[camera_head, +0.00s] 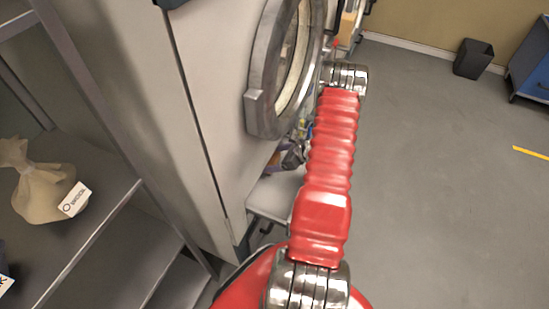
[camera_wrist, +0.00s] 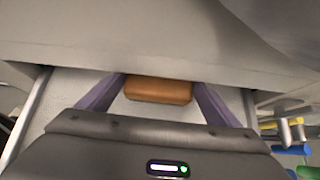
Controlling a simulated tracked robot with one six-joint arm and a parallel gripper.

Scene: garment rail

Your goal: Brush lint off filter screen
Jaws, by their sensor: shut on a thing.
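My gripper (camera_wrist: 158,82) is shut on a brown block (camera_wrist: 158,92), which looks like the wooden back of a brush. The block sits between its two purple fingers, and any bristles under it are hidden. Below is a pale flat panel with metal side rails, likely the filter screen (camera_wrist: 62,92), reaching out from under a grey machine front. Whether the brush touches it cannot be told, and no lint can be made out. In the head view my gripper (camera_head: 280,157) is small and partly behind my red arm, just above the pale panel (camera_head: 272,196).
The machine's round door (camera_head: 262,95) is above my gripper. A shelf (camera_head: 85,225) with a tied, tagged sack (camera_head: 42,187) stands at the left. Blue and green cylinders (camera_wrist: 292,150) show at the wrist view's right. Floor at the right is open, with a dark bin (camera_head: 473,58) farther back.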

